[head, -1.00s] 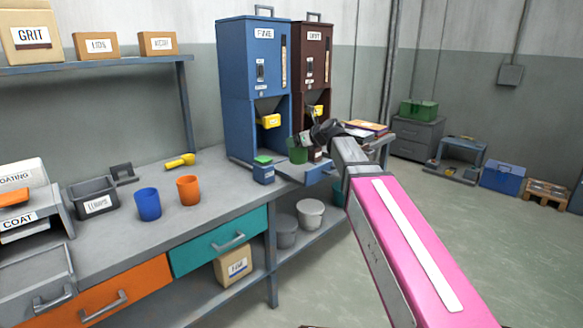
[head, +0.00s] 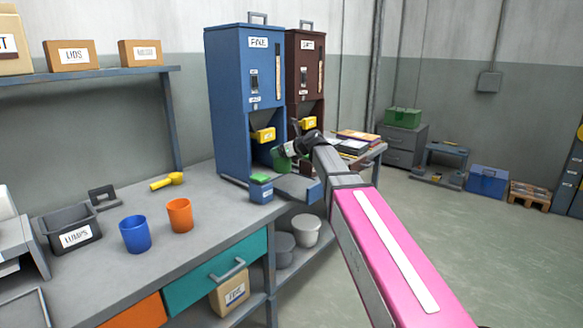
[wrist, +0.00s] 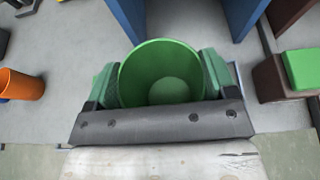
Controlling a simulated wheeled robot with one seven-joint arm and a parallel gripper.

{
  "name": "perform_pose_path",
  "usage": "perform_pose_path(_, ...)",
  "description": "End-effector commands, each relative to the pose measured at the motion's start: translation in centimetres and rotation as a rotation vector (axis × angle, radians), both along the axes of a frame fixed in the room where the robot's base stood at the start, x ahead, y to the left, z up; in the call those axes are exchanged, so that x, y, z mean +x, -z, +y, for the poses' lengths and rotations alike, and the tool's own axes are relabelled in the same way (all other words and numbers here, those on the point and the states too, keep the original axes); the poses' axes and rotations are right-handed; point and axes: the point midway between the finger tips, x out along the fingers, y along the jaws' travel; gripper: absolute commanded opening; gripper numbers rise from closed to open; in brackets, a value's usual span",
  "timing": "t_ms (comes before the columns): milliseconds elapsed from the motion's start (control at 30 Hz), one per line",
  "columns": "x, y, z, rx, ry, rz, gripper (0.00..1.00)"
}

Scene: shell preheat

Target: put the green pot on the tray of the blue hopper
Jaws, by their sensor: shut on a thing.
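The green pot (wrist: 160,75) is held between the two fingers of my gripper (wrist: 161,82), and its open mouth and empty inside show in the wrist view. In the head view the green pot (head: 281,160) is partly hidden by my gripper (head: 290,149). It is just in front of the open bay of the blue hopper (head: 228,95), below the yellow spout (head: 264,134). In the wrist view the hopper's blue side walls (wrist: 243,15) stand on both sides beyond the pot. I cannot tell whether the pot touches the surface below it.
A blue box with a green lid (head: 261,190) stands close left of the pot. A brown hopper (head: 305,75) stands right of the blue one.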

Motion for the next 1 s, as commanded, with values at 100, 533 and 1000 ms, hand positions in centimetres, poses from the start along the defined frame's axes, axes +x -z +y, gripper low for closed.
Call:
perform_pose_path(100, 1.9, 1.4, -1.7, 0.001, 0.003, 0.001, 0.41)
perform_pose_path(533, 3.6, 3.9, -3.8, 0.002, -0.001, 0.000, 0.41)
perform_pose_path(1000, 3.6, 7.2, -3.8, 0.001, 0.000, -0.001, 0.41)
